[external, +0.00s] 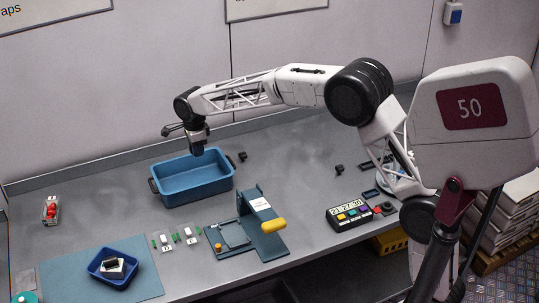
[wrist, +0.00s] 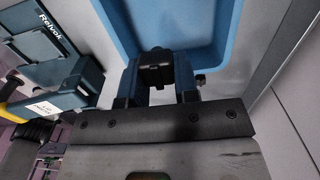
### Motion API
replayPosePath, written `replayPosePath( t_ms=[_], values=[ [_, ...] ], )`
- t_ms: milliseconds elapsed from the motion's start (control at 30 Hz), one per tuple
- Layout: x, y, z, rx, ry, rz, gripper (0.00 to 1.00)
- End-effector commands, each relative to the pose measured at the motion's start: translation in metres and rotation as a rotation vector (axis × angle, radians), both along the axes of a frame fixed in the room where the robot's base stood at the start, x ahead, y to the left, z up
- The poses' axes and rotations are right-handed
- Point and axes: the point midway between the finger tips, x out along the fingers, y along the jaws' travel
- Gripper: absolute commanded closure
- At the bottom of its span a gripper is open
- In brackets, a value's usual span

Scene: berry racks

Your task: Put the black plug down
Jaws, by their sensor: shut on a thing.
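My gripper (external: 198,149) hangs above the far right part of the blue bin (external: 158,189) in the external view. In the wrist view my gripper (wrist: 157,80) is shut on the black plug (wrist: 157,66), which sits between the two blue-grey fingers. The plug is held up, with the blue bin (wrist: 165,12) showing beyond it. In the external view I cannot make out the held plug against the dark gripper.
Other small black pieces lie on the table at the bin's right (external: 242,156) and farther right (external: 338,168). A blue-grey fixture with a yellow handle (external: 272,225) stands in front. A small blue tray (external: 125,281) is at front left.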

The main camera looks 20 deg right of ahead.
Motion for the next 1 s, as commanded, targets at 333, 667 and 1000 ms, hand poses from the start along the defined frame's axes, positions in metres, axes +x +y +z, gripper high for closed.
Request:
replayPosePath(
  t_ms=[333,667,1000],
  values=[
    [-0.001,-0.001,-0.040,-0.001,0.002,0.000,0.93],
    [-0.001,-0.001,-0.042,-0.001,0.002,0.000,0.93],
    [-0.001,-0.001,-0.069,-0.002,0.004,0.000,0.93]
  ],
)
